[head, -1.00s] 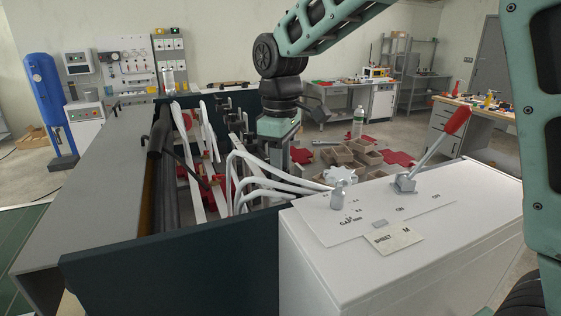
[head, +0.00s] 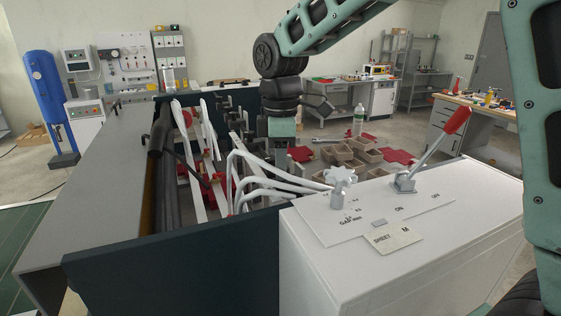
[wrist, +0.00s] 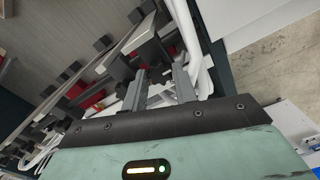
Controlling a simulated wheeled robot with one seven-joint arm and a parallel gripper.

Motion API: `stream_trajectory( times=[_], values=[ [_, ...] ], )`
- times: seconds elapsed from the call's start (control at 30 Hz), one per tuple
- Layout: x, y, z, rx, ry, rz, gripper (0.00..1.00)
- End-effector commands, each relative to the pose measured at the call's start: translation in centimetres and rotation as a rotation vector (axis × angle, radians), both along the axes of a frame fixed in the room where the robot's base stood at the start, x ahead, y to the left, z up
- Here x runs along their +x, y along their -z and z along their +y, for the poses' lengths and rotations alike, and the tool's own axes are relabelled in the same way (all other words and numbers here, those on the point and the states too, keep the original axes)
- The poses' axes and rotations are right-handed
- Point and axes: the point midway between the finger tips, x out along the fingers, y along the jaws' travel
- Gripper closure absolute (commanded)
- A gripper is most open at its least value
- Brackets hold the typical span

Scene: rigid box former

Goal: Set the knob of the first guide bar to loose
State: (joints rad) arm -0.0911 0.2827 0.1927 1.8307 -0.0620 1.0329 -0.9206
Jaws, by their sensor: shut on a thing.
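My gripper (wrist: 160,78) reaches down among the guide bars of the box former. In the wrist view its two grey fingers are close around a small dark part, which I take as the first guide bar's knob; the fingers and the dark clamp parts around them largely hide it. I cannot read whether the knob stands at loose. In the head view my gripper (head: 282,155) is over the right side of the machine's open bay, its fingertips hard to make out. White guide bars (head: 205,135) and red parts lie in the bay to its left.
A white cabinet (head: 400,245) with a star knob (head: 341,176) and a red-handled lever (head: 456,122) stands in front right. White curved tubes (head: 265,180) run close to my gripper. Brown bins (head: 350,152) and a bottle (head: 358,122) are behind, right.

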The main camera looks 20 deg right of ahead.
Motion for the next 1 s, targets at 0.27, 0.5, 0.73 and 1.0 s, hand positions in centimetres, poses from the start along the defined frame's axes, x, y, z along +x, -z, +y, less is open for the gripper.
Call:
stream_trajectory(
  times=[0.27,0.5,0.73,1.0],
  values=[
    [0.0,-0.1,0.0,-0.001,0.0,-0.002,0.63],
    [0.0,0.0,0.0,-0.001,0.001,0.0,0.63],
    [0.1,-1.5,0.0,0.0,0.002,-0.003,0.63],
    [0.1,-7.2,0.0,0.001,0.002,-0.006,0.63]
  ],
)
